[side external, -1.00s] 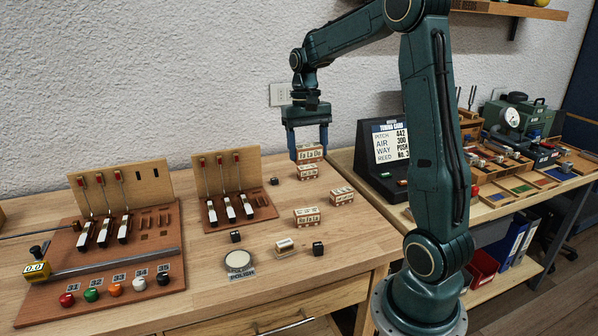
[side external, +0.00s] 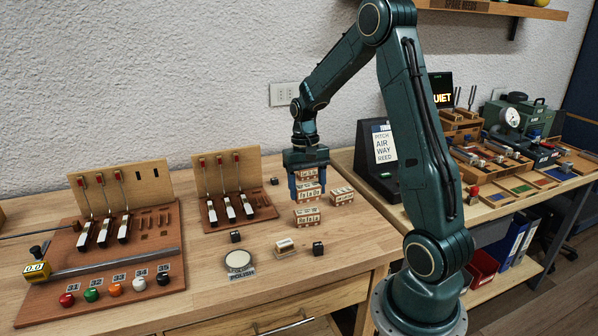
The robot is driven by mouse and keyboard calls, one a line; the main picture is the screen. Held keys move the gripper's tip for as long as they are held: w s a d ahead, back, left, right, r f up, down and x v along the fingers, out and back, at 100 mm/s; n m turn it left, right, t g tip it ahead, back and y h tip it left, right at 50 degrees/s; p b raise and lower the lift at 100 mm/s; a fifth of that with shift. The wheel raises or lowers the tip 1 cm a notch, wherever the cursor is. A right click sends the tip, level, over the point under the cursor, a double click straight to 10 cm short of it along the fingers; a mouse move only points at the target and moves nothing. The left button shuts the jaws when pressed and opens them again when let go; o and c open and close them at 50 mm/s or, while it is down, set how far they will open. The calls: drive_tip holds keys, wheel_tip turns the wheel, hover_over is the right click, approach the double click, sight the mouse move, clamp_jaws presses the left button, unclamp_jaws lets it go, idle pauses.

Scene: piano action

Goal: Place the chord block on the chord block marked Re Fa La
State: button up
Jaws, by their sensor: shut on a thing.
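My gripper (side external: 308,190) is shut on a cream chord block (side external: 309,192) whose marking looks like Fa La Do. It holds this block roughly level over another chord block (side external: 306,217), which seems to be marked Re Fa La and lies on the wooden bench. A small gap seems to show between the two blocks. A third chord block (side external: 307,174) shows just behind the held one, partly hidden by my gripper. A further chord block (side external: 342,196) lies to the right. Its marking is too small to read.
Small dark cubes (side external: 318,248) and a cream piece (side external: 285,247) lie in front, beside a round polish tin (side external: 238,261). A key-action stand (side external: 238,206) is to the left. A dark sign stand (side external: 379,165) is behind right.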

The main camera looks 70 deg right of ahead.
sight(308, 198)
drive_tip(key=shift+f, duration=1.8)
drive_tip(key=shift+f, duration=0.15)
drive_tip(key=o, duration=1)
wheel_tip(308, 198, up, 12)
drive_tip(key=w+d, duration=0.1)
drive_tip(key=shift+w, duration=0.15)
drive_tip(key=shift+d, duration=0.1)
